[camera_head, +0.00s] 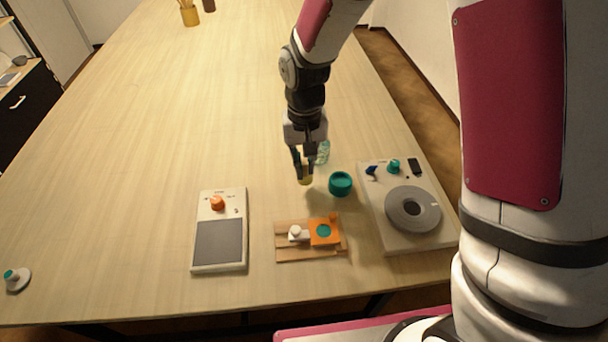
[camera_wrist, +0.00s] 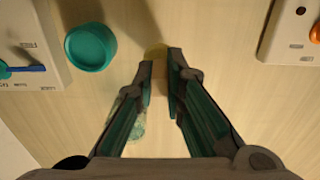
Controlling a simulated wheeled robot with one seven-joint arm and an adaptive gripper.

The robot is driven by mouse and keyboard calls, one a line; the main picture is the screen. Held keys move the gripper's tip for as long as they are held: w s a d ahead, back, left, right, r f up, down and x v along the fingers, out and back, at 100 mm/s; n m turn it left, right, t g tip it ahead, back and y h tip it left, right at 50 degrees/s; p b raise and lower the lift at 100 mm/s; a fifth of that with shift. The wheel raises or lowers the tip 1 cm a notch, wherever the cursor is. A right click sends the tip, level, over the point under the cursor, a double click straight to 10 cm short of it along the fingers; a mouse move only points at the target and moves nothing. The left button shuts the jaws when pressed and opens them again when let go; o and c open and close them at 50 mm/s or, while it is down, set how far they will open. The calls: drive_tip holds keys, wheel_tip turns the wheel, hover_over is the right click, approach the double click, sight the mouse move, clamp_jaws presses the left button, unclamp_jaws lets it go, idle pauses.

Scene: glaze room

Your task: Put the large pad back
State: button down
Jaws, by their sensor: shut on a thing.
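My gripper (camera_head: 304,172) points down over the table, right of its middle.
A clear greenish thing (camera_head: 323,153) stands behind the gripper. In front lies a wooden board (camera_head: 283,254) with an orange block (camera_head: 320,240). A grey-plated device (camera_head: 220,244) is left; a disc device (camera_head: 408,243) is right. A teal-knobbed disc (camera_head: 18,281) lies far left.

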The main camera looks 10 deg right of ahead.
sight(305, 174)
drive_tip(key=shift+f, duration=1.9)
drive_tip(key=shift+f, duration=0.1)
drive_tip(key=c, duration=1.7)
unclamp_jaws()
drive_tip(key=shift+o, duration=0.2)
wheel_tip(305, 174, up, 12)
drive_tip(key=shift+r+b, duration=0.25)
drive_tip(key=shift+b, duration=0.2)
